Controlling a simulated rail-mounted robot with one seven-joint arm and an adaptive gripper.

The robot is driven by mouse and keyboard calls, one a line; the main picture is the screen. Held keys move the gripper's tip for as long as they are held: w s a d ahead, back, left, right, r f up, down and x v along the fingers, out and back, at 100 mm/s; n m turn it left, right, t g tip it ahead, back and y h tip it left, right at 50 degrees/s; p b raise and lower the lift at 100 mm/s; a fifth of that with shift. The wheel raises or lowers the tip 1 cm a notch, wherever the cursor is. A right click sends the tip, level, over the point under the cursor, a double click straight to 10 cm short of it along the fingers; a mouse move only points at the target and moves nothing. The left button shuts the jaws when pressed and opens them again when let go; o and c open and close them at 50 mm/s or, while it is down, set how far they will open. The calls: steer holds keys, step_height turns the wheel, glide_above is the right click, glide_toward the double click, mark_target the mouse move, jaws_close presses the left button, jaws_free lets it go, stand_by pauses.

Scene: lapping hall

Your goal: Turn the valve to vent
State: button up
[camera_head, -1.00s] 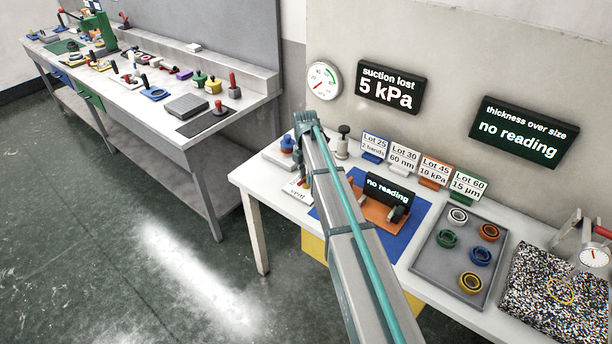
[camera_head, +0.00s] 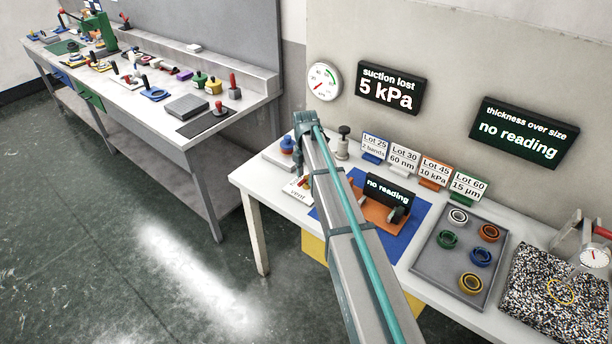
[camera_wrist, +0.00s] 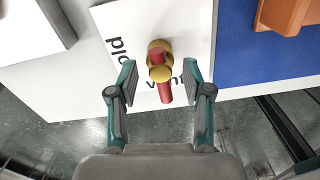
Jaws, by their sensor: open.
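The valve (camera_wrist: 159,68) has a yellow round body and a red bar handle. It sits on a white plate (camera_wrist: 120,20) with black lettering; "vent" is partly covered by the handle, and another word starting "pl" is at its left. The handle's longer end points to the bottom of the wrist view, over the "vent" word. My gripper (camera_wrist: 161,92) is open, with one finger on each side of the handle and a gap to both. In the head view my arm hides most of the valve; the plate's "vent" edge (camera_head: 297,196) shows.
An orange stand (camera_head: 375,210) on a blue mat (camera_head: 400,247) is right of the valve. A grey tray (camera_head: 430,262) holds several rings. The floor beyond the bench's front edge is clear.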

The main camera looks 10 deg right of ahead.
mark_target(305, 177)
step_height(305, 177, up, 12)
stand_by(0.5)
steer(key=shift+w+a, duration=0.1)
